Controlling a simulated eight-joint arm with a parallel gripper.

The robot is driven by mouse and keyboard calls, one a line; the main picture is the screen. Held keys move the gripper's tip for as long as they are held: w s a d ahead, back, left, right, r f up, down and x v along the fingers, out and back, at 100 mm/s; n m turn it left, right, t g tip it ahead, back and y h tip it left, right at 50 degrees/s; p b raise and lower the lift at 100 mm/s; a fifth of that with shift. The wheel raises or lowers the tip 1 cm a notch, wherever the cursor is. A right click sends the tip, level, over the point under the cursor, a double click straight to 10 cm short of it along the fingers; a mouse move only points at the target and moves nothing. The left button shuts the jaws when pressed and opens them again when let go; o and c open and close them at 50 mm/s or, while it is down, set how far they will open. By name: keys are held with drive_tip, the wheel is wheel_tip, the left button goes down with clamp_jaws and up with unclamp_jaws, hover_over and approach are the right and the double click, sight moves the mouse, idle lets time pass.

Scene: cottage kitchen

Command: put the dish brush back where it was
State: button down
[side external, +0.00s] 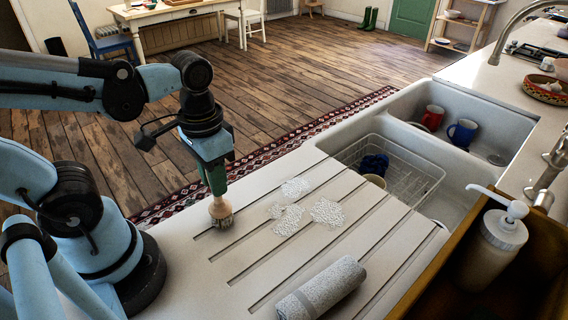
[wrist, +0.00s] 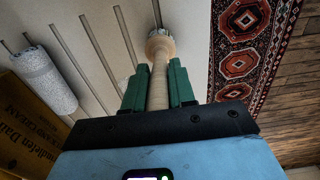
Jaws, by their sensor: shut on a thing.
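My gripper (side external: 216,186) points down over the left end of the ribbed draining board (side external: 255,232) in the side view. Its green fingers are shut on the dish brush (side external: 221,209), which hangs bristles down. The brush's pale head is at or just above the board; I cannot tell if it touches. In the wrist view, the wooden handle (wrist: 158,88) runs between the two green fingers, with the round head beyond them. The upper handle is hidden by the gripper in the side view.
White speckled patches (side external: 285,219) lie right of the brush. A rolled grey towel (side external: 322,290) lies near the front. A wire basket (side external: 425,183) with dishes sits in the sink; mugs (side external: 462,132) stand in the far basin. A soap dispenser (side external: 492,250) stands at right.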

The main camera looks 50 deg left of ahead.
drive_tip(key=shift+f, duration=0.4)
drive_tip(key=shift+f, duration=0.1)
drive_tip(key=c, duration=0.9)
unclamp_jaws()
drive_tip(key=shift+c, duration=0.2)
wheel_tip(320, 180, up, 12)
drive_tip(key=shift+f, duration=0.1)
drive_tip(key=w+f+t, duration=0.6)
drive_tip(key=w+t, duration=0.1)
drive_tip(key=w, duration=0.1)
drive_tip(key=shift+a+f, duration=0.4)
drive_tip(key=shift+a, duration=0.05)
